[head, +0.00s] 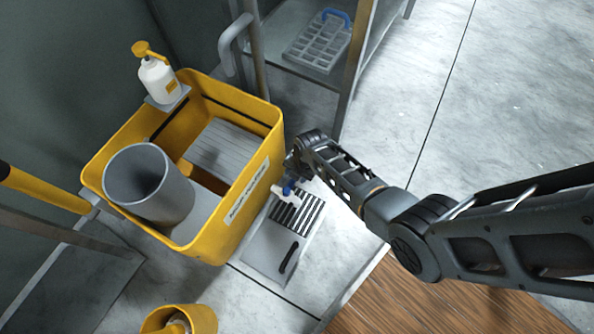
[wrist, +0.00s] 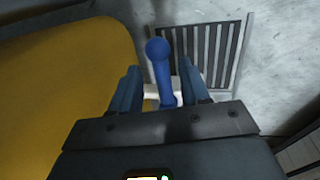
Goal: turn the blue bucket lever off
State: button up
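The blue lever (wrist: 162,72) stands between the two fingers of my gripper (wrist: 160,82) in the wrist view. There is a visible gap on both sides of its round-knobbed upper part, so the fingers look open around it. A white fitting (wrist: 152,92) shows behind the lever's base. In the head view, the lever (head: 289,187) is a small blue part above a white spout (head: 283,195) on the side of the yellow bucket (head: 232,217). My gripper (head: 292,180) is there beside the bucket wall, small and partly hidden by my wrist.
A floor grate (head: 296,211) lies below the spout, with a grey panel and black handle (head: 289,257) beside it. The bucket holds a grey cylinder (head: 150,185); a pump bottle (head: 158,78) sits on its rim. A metal rack (head: 357,55) stands behind.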

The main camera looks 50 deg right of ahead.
notch_tip(320, 180, up, 8)
jog(key=s+p, duration=0.1)
jog(key=p, duration=0.3)
jog(key=shift+s+d+f, duration=0.2)
jog(key=shift+s, duration=0.1)
dwell(0.3)
